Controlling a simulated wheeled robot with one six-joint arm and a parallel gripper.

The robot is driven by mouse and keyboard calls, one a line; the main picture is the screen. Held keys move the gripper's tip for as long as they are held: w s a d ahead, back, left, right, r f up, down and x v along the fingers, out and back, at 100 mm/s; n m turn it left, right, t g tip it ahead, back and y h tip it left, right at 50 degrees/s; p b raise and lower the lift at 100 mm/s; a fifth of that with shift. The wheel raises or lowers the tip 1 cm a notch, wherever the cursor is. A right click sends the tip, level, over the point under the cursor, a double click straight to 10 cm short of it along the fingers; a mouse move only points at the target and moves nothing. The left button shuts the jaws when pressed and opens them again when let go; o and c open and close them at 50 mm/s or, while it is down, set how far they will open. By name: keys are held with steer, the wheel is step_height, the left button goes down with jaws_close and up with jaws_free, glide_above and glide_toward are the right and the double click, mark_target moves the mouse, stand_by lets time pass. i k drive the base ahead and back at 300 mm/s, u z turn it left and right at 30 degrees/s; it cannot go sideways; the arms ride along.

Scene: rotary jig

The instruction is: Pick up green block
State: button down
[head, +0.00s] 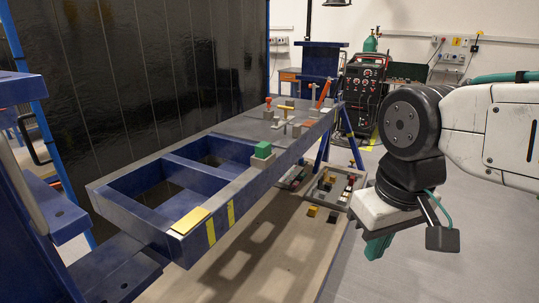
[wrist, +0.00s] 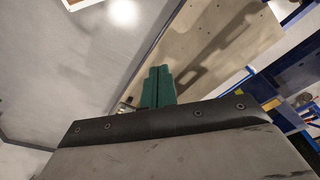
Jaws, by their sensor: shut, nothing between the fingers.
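The green block (head: 263,149) sits on top of a pale grey block on the near side rail of the blue jig frame (head: 226,185), about midway along it in the head view. My gripper (head: 378,246) hangs below my wrist at the right of the head view, well apart from the jig and to the right of the block. Its green fingers are together and empty. The wrist view shows the shut fingers (wrist: 158,88) over the floor. I cannot make out the green block in the wrist view.
A yellow plate (head: 191,220) lies on the jig's near corner. Clamps and small blocks stand on the jig's far end. A tray (head: 330,187) of coloured parts is below, with loose blocks on the floor beside it. A welding machine (head: 363,90) stands behind.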

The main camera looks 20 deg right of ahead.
mark_target(263, 150)
steer(key=k, duration=1.3)
steer(key=z, duration=0.65)
steer(key=i, duration=1.25)
steer(key=u, duration=0.7)
steer(key=i, duration=0.6)
steer(key=u, duration=0.65)
